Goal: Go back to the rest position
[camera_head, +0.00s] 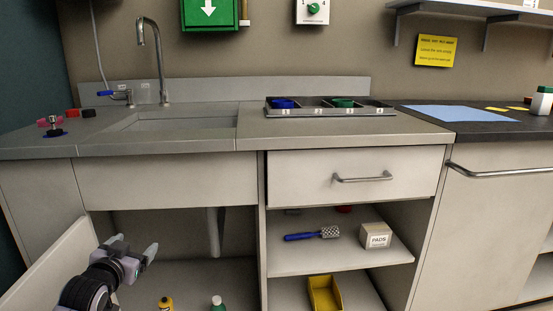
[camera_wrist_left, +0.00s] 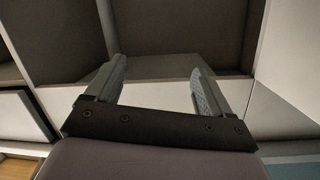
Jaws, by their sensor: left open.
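My left gripper (camera_head: 134,248) is at the lower left in the head view, in front of the open cupboard under the sink. Its two fingers are apart with nothing between them. The left wrist view also shows the open fingers (camera_wrist_left: 155,88), with cabinet panels beyond them. My right gripper is in neither view.
An open cupboard door (camera_head: 55,265) stands close to the left of my left arm. A yellow bottle (camera_head: 166,303) and a green-capped bottle (camera_head: 217,303) stand low in the cupboard. A drainpipe (camera_head: 213,232) hangs behind. Shelves to the right hold a brush (camera_head: 312,234) and a PADS box (camera_head: 376,236).

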